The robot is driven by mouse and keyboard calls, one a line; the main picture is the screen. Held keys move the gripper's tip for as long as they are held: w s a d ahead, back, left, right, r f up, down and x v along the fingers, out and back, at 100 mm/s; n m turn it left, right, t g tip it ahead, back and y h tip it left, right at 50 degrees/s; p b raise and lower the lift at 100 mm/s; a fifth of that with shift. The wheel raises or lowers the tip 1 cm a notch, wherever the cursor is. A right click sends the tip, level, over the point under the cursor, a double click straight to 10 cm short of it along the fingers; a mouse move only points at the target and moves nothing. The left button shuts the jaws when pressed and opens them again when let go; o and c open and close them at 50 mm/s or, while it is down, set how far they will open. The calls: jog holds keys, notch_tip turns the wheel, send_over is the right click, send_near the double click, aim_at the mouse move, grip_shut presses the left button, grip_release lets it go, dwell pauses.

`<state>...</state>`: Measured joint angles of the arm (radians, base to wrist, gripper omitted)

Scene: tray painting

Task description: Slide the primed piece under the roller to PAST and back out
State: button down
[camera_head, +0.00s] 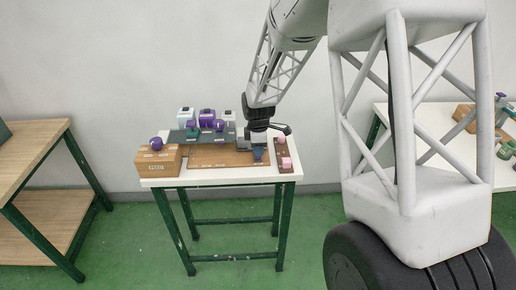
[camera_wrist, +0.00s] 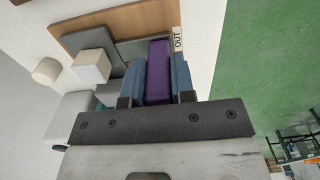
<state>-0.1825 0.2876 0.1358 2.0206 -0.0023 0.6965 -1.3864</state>
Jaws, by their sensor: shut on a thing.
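My gripper (camera_head: 258,153) is low over the right part of the brown board on the white table. In the wrist view its two blue fingers (camera_wrist: 158,82) are shut on a purple block (camera_wrist: 158,70), one on each side. A small label reading OUT (camera_wrist: 178,39) is just beyond the block's right side. In the head view the gripper hides the block. I cannot tell the roller for certain; a pale cylinder (camera_wrist: 46,71) and a pale cube (camera_wrist: 91,66) show to the left in the wrist view. The word PAST is not readable in either view.
A cardboard box (camera_head: 158,161) with a purple knobbed thing on it stands at the left. White and purple containers (camera_head: 207,117) stand at the back. A dark strip (camera_head: 279,153) with pink pieces lies right of my gripper. The board's (camera_head: 215,160) front middle looks clear.

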jog(key=a, duration=1.9)
jog(key=c, duration=1)
grip_release()
jog(key=shift+o, duration=0.2)
jog(key=shift+d, duration=0.1)
